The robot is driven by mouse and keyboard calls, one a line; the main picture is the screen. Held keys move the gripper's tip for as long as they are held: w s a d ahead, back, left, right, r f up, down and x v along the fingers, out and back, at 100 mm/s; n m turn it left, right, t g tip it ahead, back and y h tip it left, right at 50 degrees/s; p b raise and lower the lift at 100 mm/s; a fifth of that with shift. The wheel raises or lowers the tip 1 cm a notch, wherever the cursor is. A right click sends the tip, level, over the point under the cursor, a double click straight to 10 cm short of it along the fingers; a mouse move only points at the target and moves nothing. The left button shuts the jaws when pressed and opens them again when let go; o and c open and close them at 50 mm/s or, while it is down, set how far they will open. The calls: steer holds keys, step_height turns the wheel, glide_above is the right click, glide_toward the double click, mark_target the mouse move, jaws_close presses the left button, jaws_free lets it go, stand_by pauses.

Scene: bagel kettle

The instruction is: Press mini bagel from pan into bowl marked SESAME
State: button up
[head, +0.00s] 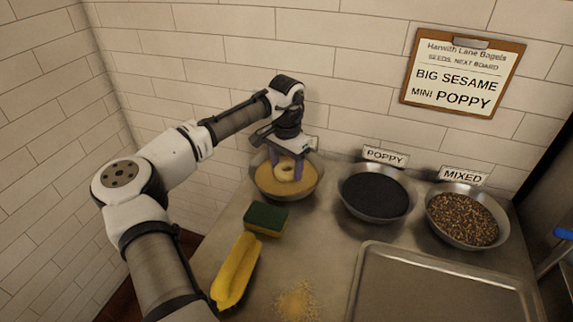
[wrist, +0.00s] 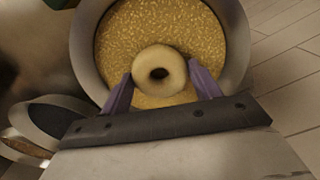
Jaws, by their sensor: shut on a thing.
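A small pale bagel (head: 285,171) with a hole is held between the purple fingers of my gripper (head: 284,176). In the wrist view the bagel (wrist: 158,54) sits between the two fingertips (wrist: 160,76), over golden seeds. The bowl of tan seeds (head: 262,187) is the leftmost of three metal bowls. Its label is mostly hidden behind my gripper, so I cannot read it. The bagel is inside the bowl's outline, low over or touching the seeds; I cannot tell which. The metal pan (head: 366,285) at the front right shows no bagel in its visible part.
The bowl of black seeds (head: 375,195), labelled POPPY, and the MIXED bowl (head: 462,216) stand to the right. A green-yellow sponge (head: 267,218), a yellow object (head: 236,271) and spilled seeds (head: 297,300) lie in front. A clipboard (head: 463,73) on the wall reads "BIG SESAME, MINI POPPY".

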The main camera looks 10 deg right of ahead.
step_height(320, 180, up, 10)
steer(key=p, duration=0.8)
stand_by(0.8)
